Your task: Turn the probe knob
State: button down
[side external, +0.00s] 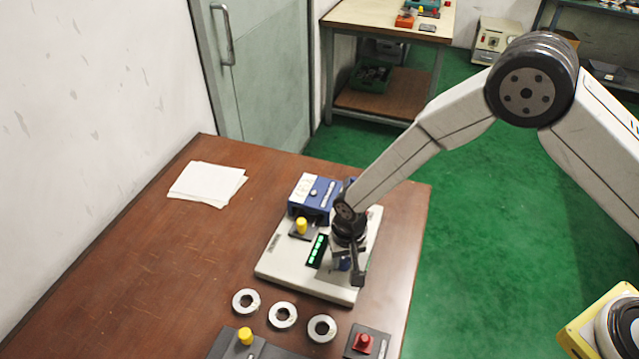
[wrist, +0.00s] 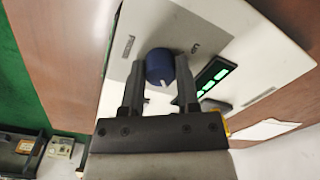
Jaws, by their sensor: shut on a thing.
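The probe knob (wrist: 160,67) is dark blue with a white pointer line and stands on the pale instrument base (side external: 284,267). In the wrist view it sits between the two fingers of my gripper (wrist: 160,80), which is shut on it. In the side external view my gripper (side external: 352,268) points down over the right part of the base and mostly hides the knob. The base also shows in the wrist view (wrist: 245,60), with a lit green display (wrist: 213,78) beside the knob.
A blue unit (side external: 312,196) and a yellow knob (side external: 301,226) stand on the base. Three metal rings (side external: 283,315), another yellow knob (side external: 245,336) and a red knob (side external: 363,342) are at the front. Papers (side external: 206,184) lie at the back left. The table's left side is clear.

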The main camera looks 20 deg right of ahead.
aim_at(347, 259)
jog(key=shift+c, duration=1.7)
grip_release()
jog(key=shift+r, duration=0.15)
jog(key=shift+d+r, duration=0.1)
jog(key=shift+r, duration=3.65)
jog(key=shift+d+r, duration=0.1)
